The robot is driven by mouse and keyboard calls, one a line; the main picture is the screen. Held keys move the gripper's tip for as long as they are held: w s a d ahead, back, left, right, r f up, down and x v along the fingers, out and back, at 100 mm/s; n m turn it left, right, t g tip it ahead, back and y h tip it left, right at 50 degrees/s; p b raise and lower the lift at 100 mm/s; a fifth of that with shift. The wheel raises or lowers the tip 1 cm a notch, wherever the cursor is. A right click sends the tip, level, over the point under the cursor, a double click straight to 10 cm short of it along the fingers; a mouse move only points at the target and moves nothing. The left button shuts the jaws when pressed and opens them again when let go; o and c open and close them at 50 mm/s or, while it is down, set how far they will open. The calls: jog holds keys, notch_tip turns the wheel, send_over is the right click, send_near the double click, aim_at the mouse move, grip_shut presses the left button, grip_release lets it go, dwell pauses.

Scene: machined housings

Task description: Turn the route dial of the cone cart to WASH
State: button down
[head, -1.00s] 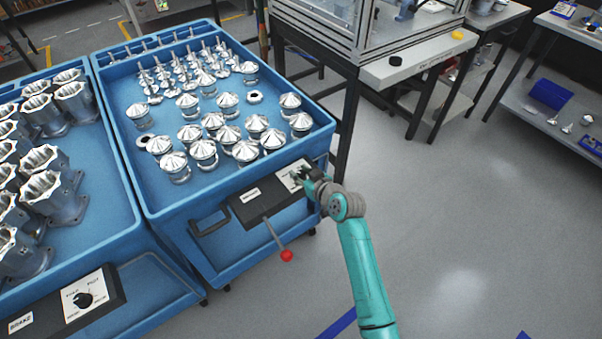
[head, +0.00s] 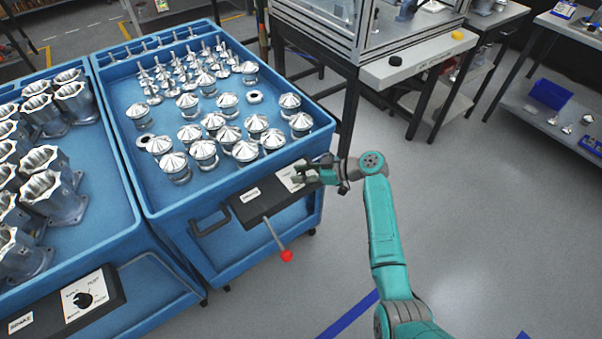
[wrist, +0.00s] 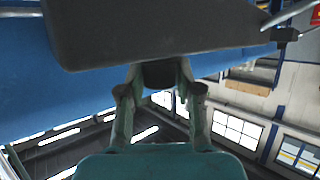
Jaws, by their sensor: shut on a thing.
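The cone cart (head: 226,182) is a blue cart with silver cone-shaped parts on its top tray. A black control box (head: 262,207) on its front end carries a white dial plate (head: 286,181), partly covered by my gripper. My gripper (head: 300,174) reaches in from the right at this plate. In the wrist view, my gripper's two fingers (wrist: 158,84) are closed on the black route dial knob (wrist: 158,74) under the dark box. The knob's pointer and the WASH mark cannot be made out.
A lever with a red ball (head: 286,255) sticks out below the control box. A second blue cart with silver housings (head: 45,185) stands at left, with its own dial box (head: 64,303). A bench (head: 420,67) stands behind. The floor at right is clear.

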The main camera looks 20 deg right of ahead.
jog(key=shift+f+n+g, duration=0.15)
jog(key=shift+n+g, duration=0.35)
jog(key=shift+g, duration=0.1)
jog(key=c, duration=0.8)
grip_release()
jog(key=v, duration=1.2)
jog(key=shift+d+f, duration=0.15)
jog(key=shift+f, duration=0.05)
